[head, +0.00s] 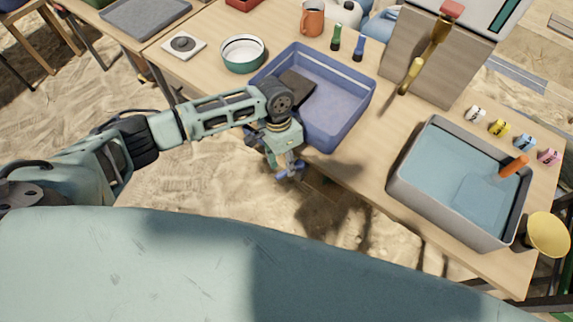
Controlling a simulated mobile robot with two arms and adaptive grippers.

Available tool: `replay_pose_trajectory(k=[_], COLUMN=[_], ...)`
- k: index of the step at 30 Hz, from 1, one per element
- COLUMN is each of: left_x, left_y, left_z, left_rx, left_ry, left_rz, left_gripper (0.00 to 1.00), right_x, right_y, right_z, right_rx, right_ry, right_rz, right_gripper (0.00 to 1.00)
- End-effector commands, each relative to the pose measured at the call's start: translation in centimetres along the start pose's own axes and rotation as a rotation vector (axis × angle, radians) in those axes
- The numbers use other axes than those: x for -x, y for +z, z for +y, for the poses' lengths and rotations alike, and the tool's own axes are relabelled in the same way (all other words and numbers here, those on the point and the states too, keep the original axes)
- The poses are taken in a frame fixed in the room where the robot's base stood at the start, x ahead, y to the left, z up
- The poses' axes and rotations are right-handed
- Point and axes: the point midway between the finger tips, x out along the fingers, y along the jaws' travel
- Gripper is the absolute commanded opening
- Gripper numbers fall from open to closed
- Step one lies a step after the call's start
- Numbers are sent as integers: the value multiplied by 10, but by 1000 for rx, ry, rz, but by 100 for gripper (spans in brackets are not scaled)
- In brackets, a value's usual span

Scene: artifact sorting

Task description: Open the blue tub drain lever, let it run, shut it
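The blue tub (350,112) stands on the wooden table at its near edge, with a dark flat item (296,90) inside. A small blue piece, which looks like the drain lever (291,172), shows just below the table's front edge. My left gripper (287,162) points down at it, in front of the tub. The fingers are small and overlap the blue piece, so I cannot tell whether they touch it or are closed. The drain outlet is hidden by my arm. My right gripper is not in view.
A grey basin of water (399,180) stands to the right, with an orange-handled tool (513,166). A yellow funnel (547,235) is at the table's right end. A green-white bowl (243,67) and orange mug (312,19) stand behind. Sandy ground lies in front.

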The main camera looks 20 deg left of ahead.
Motion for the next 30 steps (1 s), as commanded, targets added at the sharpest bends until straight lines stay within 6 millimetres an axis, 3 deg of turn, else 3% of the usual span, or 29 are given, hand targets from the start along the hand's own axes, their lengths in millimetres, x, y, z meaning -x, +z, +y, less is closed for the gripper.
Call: replay_pose_trajectory(k=[6,14,25,30], left_x=[-18,-20,-20,-20], left_y=[-1,0,-1,-1], left_z=[0,0,0,1], left_rx=[-1,-1,-1,-1], left_ry=[0,-1,0,0], left_rz=[2,1,2,2], left_gripper=[32,32,0,0], right_x=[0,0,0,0], right_y=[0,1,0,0], right_z=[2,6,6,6], right_rx=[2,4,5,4], right_ry=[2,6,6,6], right_rz=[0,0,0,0], right_gripper=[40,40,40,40])
